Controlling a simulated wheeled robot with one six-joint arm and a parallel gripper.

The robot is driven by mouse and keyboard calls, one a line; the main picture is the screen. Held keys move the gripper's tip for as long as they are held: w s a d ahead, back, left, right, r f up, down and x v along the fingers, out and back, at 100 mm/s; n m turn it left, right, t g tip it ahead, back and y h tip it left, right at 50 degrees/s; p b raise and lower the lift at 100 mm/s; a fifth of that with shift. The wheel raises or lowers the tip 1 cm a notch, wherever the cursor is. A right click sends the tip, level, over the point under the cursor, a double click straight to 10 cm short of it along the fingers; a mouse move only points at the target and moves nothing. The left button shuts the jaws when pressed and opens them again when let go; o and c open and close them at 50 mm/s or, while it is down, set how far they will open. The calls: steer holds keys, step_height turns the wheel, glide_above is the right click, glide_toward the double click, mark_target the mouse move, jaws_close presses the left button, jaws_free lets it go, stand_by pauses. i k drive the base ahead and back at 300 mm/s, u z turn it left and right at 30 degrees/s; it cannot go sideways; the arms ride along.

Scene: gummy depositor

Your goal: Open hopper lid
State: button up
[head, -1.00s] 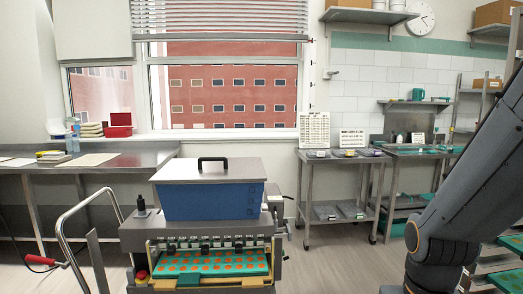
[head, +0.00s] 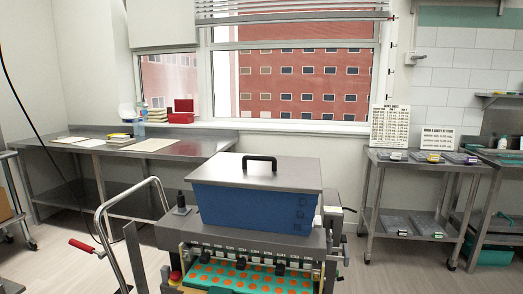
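The gummy depositor (head: 260,245) stands in the middle foreground of the head view. Its blue hopper (head: 252,208) sits on top. The hopper lid (head: 262,172) is a flat grey metal plate lying level over the hopper, closed, with a black bar handle (head: 260,158) standing up from it. A green tray with orange gummy spots (head: 240,276) lies under the nozzles at the front. My gripper is not in this view.
A handcart-like metal frame with a red grip (head: 84,246) stands left of the depositor. A steel bench (head: 190,148) runs along the back wall under the window. A wheeled steel rack (head: 425,180) stands at the right. Bare floor shows between them.

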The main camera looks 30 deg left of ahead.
mark_target(295, 174)
steer(key=u, duration=0.45)
steer(key=i, duration=0.55)
steer(key=u, duration=0.55)
